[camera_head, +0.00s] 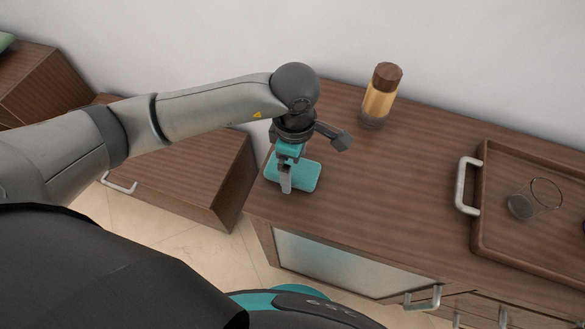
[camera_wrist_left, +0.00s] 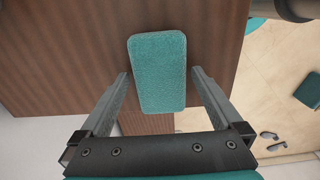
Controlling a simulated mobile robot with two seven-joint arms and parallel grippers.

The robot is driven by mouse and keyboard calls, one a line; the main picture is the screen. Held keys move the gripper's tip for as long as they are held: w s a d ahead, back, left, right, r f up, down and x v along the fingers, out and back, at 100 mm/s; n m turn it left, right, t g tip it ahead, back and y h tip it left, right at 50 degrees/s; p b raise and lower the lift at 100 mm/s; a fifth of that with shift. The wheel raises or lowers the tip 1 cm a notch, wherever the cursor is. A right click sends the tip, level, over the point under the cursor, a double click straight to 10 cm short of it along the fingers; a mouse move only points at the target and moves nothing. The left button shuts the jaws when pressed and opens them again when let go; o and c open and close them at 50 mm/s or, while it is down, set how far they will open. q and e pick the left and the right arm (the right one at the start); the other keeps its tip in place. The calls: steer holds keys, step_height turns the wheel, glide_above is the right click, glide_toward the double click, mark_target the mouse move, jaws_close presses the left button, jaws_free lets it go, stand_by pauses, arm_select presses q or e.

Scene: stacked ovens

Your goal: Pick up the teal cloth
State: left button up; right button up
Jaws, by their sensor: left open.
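The teal cloth (camera_head: 306,178) is a folded rectangular pad lying flat near the left end of the wooden counter. It also shows in the left wrist view (camera_wrist_left: 158,72), upper middle, with its long side running away from the gripper. My left gripper (camera_head: 287,182) points down over the cloth and hides part of it in the head view. In the left wrist view the open fingers (camera_wrist_left: 158,78) stand on either side of the cloth's width, with a gap on each side. I cannot tell how high the fingertips are above the counter. My right gripper is not in view.
A jar with a brown lid (camera_head: 380,95) stands at the back of the counter (camera_head: 400,170). A wooden tray (camera_head: 480,205) with a light handle holds a glass (camera_head: 535,202) at the right. A lower wooden unit (camera_head: 190,175) is left of the counter's edge.

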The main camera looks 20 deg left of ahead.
mark_target(294, 168)
arm_select(q)
steer(key=shift+c, duration=0.3)
steer(key=c, duration=1.1)
steer(key=shift+r, duration=0.2)
step_height(294, 168, up, 20)
steer(key=p, duration=0.3)
steer(key=shift+f, duration=0.1)
